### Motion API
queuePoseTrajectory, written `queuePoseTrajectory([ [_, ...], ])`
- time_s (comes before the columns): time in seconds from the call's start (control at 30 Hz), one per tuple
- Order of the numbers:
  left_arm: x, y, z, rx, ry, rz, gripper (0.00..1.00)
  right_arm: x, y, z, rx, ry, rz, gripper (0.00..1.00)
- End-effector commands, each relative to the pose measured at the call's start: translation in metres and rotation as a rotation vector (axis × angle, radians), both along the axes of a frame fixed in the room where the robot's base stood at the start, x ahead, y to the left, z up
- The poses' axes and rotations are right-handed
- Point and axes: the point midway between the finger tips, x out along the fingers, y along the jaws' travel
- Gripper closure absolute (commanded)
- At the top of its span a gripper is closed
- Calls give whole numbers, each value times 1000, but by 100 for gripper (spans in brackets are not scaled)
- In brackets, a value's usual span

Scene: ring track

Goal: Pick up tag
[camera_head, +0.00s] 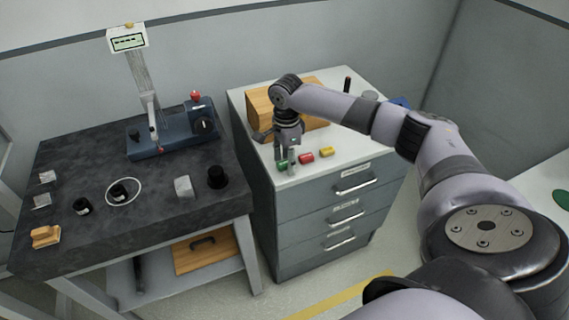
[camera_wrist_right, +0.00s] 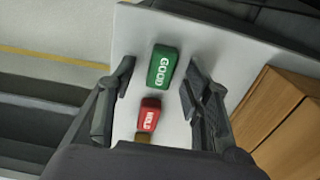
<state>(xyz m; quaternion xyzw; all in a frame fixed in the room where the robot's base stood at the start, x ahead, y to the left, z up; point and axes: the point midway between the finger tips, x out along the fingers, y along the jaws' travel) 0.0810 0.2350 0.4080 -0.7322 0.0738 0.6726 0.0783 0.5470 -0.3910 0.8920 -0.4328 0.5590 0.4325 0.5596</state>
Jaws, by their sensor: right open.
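A green tag marked GOOD (camera_wrist_right: 162,67) lies on the white cabinet top between the fingers of my right gripper (camera_wrist_right: 158,88). The gripper is open, with a gap on each side of the tag. In the head view, my right gripper (camera_head: 285,164) points down over the front left of the cabinet and partly hides the green tag (camera_head: 282,162). A red tag (camera_head: 306,158), lettered in the wrist view (camera_wrist_right: 149,115), lies beside it. A yellow tag (camera_head: 327,152) is further right; in the wrist view it is mostly hidden. My left gripper is not in view.
A wooden box (camera_head: 318,92) stands behind the tags on the drawer cabinet (camera_head: 330,205). A dark table (camera_head: 100,180) at left holds a gauge stand (camera_head: 170,138) and several small parts. Clear white top lies right of the tags.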

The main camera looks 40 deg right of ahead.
Motion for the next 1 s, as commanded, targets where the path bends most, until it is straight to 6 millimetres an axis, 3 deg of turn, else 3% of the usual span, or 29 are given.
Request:
queuePoseTrajectory([
  [0.23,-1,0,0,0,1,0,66,0,0,-1,0,0,1,56],
  [0.83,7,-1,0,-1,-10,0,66,0,0,-1,0,0,1,96],
  [1.0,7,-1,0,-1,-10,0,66,0,0,-1,0,0,1,98],
])
